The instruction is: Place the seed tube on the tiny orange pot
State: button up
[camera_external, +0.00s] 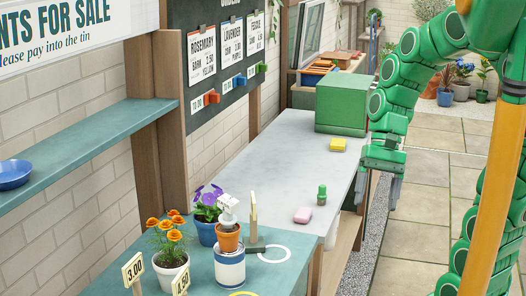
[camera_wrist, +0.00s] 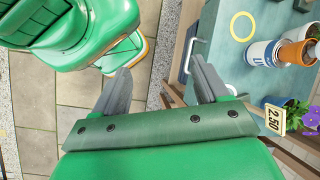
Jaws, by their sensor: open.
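A tiny orange pot (camera_external: 228,239) stands on a white and blue can (camera_external: 230,268) at the front of the bench, with a white object (camera_external: 229,209) on top of it. The pot (camera_wrist: 291,52) and can also show at the right of the wrist view. A small green upright object (camera_external: 321,195) near the bench's right edge may be the seed tube; I cannot tell for sure. My gripper (camera_external: 379,190) is open and empty, fingers down, just beyond the bench's right edge. In the wrist view its fingers (camera_wrist: 161,70) are apart over paving.
Orange (camera_external: 170,257) and purple (camera_external: 206,218) potted flowers stand at the front left. The grey bench's middle is clear.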

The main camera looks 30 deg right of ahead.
jog(key=s+d+n+t+h, duration=0.1)
jog(key=s+d+n+h, duration=0.3)
jog(key=s+d, duration=0.3)
jog(key=d, duration=0.4)
jog(key=shift+s+d+f+n+t, duration=0.2)
jog(key=shift+n+t, duration=0.1)
jog(key=shift+t, duration=0.1)
